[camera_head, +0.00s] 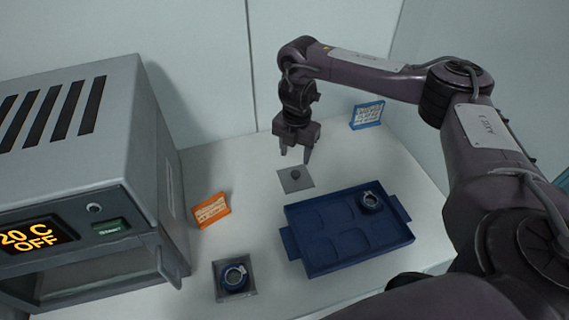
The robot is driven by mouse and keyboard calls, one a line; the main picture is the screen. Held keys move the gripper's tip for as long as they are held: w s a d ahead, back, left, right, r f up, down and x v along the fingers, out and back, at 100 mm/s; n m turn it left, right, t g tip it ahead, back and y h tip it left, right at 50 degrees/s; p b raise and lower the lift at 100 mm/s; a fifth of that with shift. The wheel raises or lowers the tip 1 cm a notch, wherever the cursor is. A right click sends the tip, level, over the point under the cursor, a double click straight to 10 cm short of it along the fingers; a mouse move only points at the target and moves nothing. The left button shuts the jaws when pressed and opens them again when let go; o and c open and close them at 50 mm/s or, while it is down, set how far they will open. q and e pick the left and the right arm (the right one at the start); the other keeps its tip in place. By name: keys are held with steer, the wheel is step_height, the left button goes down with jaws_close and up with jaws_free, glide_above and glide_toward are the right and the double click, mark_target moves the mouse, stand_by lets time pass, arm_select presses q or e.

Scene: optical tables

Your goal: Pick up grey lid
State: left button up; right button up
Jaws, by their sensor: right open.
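The grey lid (295,181) is a flat square plate with a small dark knob in its middle. It lies on the white table (250,170), behind the blue tray. My right gripper (296,157) points down just above and behind the lid. Its two fingers are apart, with nothing seen between them. The lid appears clear of the fingers. My left gripper is not in view.
A grey square holder (247,293) with a similar part (234,278) stands front left. An orange-framed card (211,210), a blue-framed card (367,115) and a grey heater box (150,150) stand around.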

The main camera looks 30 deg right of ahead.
mark_target(296, 173)
steer(key=f, duration=0.2)
steer(key=b, duration=0.1)
steer(key=shift+s+f, duration=0.25)
steer(key=shift+f, duration=0.15)
step_height(296, 173, down, 4)
steer(key=shift+w+d+f+b, duration=0.15)
steer(key=shift+f+b, duration=0.1)
steer(key=shift+b, duration=0.5)
steer(key=shift+f, duration=0.2)
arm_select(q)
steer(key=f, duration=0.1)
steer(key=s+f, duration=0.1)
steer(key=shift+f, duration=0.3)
arm_select(e)
steer(key=shift+c, duration=1.4)
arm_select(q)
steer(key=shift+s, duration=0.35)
arm_select(e)
steer(key=c, duration=0.8)
